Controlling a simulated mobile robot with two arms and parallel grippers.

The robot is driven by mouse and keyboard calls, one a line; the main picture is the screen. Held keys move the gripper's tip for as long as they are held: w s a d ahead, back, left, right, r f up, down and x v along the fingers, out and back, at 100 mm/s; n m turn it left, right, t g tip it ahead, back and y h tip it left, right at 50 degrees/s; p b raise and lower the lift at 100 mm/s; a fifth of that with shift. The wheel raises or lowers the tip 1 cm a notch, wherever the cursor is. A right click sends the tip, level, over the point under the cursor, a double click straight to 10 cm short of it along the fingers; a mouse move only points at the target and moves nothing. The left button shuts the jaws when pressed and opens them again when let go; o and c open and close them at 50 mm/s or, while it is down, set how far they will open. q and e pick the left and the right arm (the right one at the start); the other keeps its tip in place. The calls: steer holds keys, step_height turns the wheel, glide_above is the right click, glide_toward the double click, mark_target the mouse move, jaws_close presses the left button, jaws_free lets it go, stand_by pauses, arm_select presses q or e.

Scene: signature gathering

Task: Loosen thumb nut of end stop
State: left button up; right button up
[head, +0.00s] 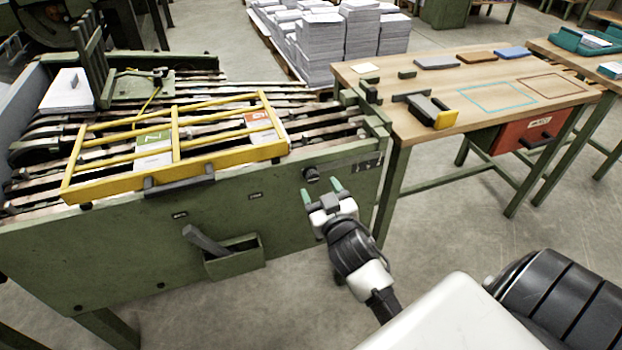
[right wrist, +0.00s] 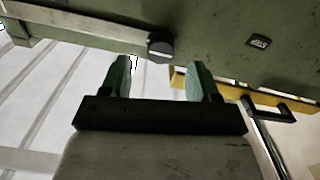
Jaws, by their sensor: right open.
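A dark round knob (head: 311,174), which looks like the thumb nut, sits on the green front panel of the machine near its right end. It also shows in the right wrist view (right wrist: 160,46), with a bar or slot running left from it. My right gripper (head: 321,190) is open and empty, its two green fingertips pointing at the panel. In the right wrist view the gripper (right wrist: 158,66) has the knob just beyond its tips, roughly centred between them, with no clear contact. I cannot tell which part is the end stop. My left gripper is not in view.
A yellow guard frame (head: 176,148) with a dark handle (head: 179,186) covers the machine's slatted bed. A green box (head: 234,257) with a lever stands out from the panel to the left. A wooden table (head: 470,86) stands to the right. Open floor lies between.

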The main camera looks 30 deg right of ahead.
mark_target(314, 179)
steer(key=x, duration=0.5)
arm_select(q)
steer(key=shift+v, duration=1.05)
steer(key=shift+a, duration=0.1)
arm_select(e)
steer(key=c, duration=0.9)
